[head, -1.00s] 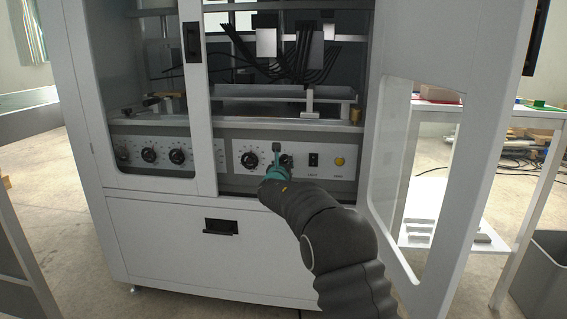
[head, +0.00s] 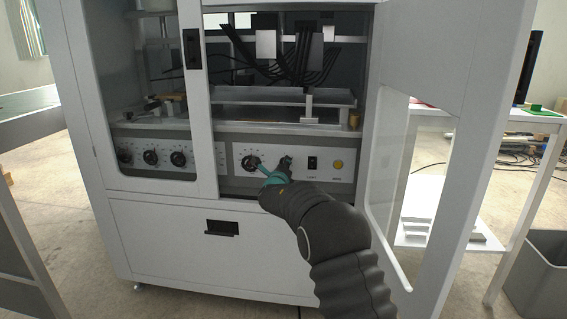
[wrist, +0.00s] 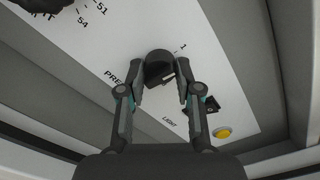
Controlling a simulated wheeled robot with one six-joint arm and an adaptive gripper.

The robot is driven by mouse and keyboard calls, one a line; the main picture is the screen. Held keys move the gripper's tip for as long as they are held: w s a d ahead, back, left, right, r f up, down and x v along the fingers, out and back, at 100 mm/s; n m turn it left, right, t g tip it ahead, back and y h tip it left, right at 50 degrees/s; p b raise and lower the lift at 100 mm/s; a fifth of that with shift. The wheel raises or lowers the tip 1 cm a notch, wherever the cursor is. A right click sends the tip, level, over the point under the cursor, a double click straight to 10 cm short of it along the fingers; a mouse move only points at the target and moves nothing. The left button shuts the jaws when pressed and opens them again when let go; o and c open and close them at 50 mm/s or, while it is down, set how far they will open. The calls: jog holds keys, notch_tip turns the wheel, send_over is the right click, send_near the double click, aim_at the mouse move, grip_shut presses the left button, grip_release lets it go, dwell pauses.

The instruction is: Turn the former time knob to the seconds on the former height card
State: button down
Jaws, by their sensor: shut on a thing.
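My gripper (wrist: 161,88) is shut on a small black knob (wrist: 159,66), one finger on each side of it. Beside this knob, the white panel reads "PRE…", with the rest hidden by a finger, and a "1" near its upper right. A larger black dial (wrist: 38,4) with marks such as 51 and 54 is partly in view at upper left. In the head view this dial (head: 249,162) is left of my gripper (head: 284,165), which covers most of the held knob. I cannot read a former time label or see a height card.
Right of the held knob are a black light switch (head: 312,163) and a yellow button (head: 338,164). Several more dials (head: 178,158) sit behind the left door glass. The open right door (head: 450,150) stands close to my arm. A grey bin (head: 545,270) is at far right.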

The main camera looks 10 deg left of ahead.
jog(key=shift+n, duration=0.6)
jog(key=shift+p, duration=0.3)
jog(key=c, duration=0.8)
grip_release()
jog(key=shift+a, duration=0.1)
jog(key=shift+s, duration=0.15)
jog(key=s, duration=1.1)
jog(key=shift+s+a, duration=0.2)
jog(key=shift+s, duration=0.15)
